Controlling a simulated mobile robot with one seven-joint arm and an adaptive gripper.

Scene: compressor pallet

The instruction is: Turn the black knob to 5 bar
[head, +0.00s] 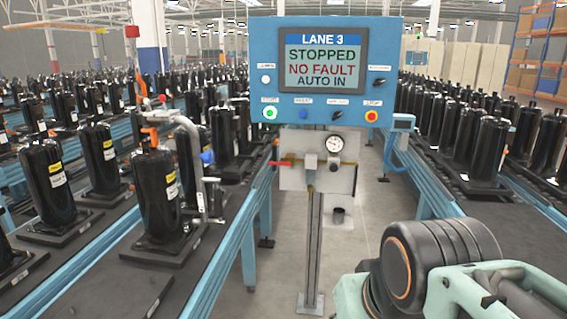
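A round white pressure gauge (334,144) sits on a grey pneumatic box (290,176) on the post below the lane panel. Its needle is too small to read. A small dark round part (334,164) sits just under the gauge; it may be the black knob, but I cannot tell for sure. Small black switches also show on the panel above, one at lower middle (335,115) and one at right (380,82). My arm shows at bottom right, well apart from the box. My gripper is not in view.
The blue panel (263,45) reads LANE 3, STOPPED, NO FAULT, AUTO IN. It has a green-lit button (269,113) and a red button (372,116). A red handle (279,163) sticks out left of the box. Conveyors with black compressors flank the post; floor between them is clear.

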